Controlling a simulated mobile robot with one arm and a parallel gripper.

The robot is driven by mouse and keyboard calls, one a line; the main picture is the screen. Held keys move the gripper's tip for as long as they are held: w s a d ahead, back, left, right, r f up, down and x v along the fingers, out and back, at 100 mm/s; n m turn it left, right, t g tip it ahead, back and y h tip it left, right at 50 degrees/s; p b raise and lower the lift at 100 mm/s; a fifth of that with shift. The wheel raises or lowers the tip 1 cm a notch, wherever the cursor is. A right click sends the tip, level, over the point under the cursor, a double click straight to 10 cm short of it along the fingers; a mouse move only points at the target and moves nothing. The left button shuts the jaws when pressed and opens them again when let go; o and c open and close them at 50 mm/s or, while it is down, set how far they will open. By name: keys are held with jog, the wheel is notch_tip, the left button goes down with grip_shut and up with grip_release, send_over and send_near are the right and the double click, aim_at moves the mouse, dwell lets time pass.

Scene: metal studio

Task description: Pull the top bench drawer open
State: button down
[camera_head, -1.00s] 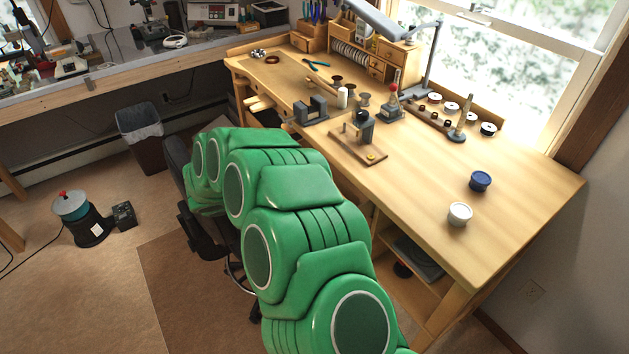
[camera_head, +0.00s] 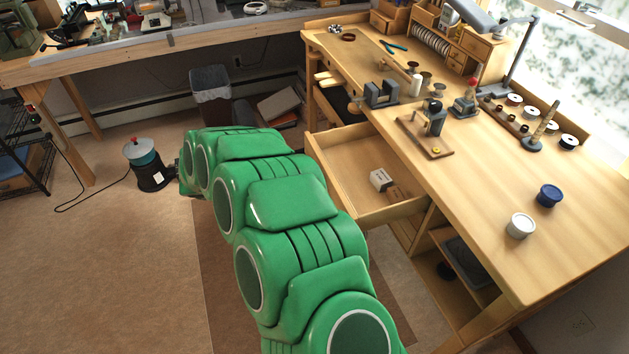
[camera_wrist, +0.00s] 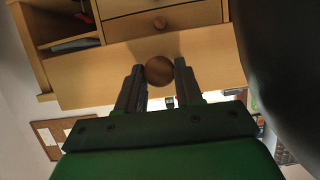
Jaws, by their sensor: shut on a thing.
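The top bench drawer (camera_head: 345,158) stands pulled out from under the wooden bench top in the head view, its inside showing. A small white box (camera_head: 380,180) and a brown block (camera_head: 397,194) lie in it. In the wrist view, the drawer's wooden front (camera_wrist: 90,78) spans the middle, with its round brown knob (camera_wrist: 159,68) at the centre. My gripper (camera_wrist: 158,75) has its two dark fingers on either side of the knob, shut on it. In the head view my green arm hides the gripper and the knob.
Lower drawers (camera_wrist: 165,20) and an open shelf (camera_wrist: 65,25) show in the wrist view. The bench top (camera_head: 500,185) carries a small vise (camera_head: 381,94), a white jar (camera_head: 520,226) and a blue jar (camera_head: 550,195). The floor (camera_head: 120,250) on the left is mostly clear.

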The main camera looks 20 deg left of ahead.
jog(key=c, duration=0.8)
grip_release()
jog(key=shift+o, duration=0.2)
jog(key=v, duration=0.7)
jog(key=shift+s+a+r, duration=0.2)
jog(key=shift+s+a, duration=0.05)
